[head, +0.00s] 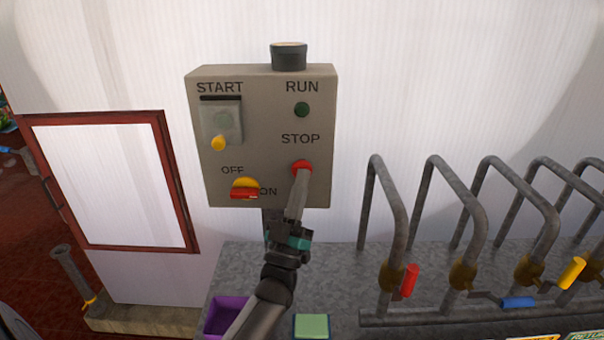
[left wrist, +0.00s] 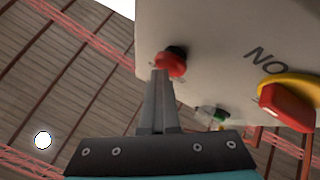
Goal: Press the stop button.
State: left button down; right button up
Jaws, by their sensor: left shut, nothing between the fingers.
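The red stop button (head: 302,166) sits under the word STOP on the grey control box (head: 262,130). My left gripper (head: 301,176) is shut and empty, its fingertips at the button's lower edge in the head view. In the left wrist view the closed fingers (left wrist: 157,80) reach up to the red button (left wrist: 171,63), which stands on a dark stem. The tips appear to touch it or lie just in front; I cannot tell which, nor whether it is pressed in. My right gripper is not in view.
The box also has a flip cover (head: 222,120) under START, a green RUN button (head: 302,110) and a red-yellow OFF/ON knob (head: 245,188). Bent pipes with coloured valve handles (head: 410,280) stand at the right. A purple bin (head: 228,312) sits below.

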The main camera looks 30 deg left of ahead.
pick_arm(q)
jog(key=shift+f, duration=0.1)
jog(key=s+d+p, duration=0.2)
jog(key=s, duration=0.1)
jog(key=s+d, duration=0.1)
jog(key=s, duration=0.1)
jog(key=shift+p, duration=0.4)
jog(key=shift+f, duration=0.1)
dwell(0.7)
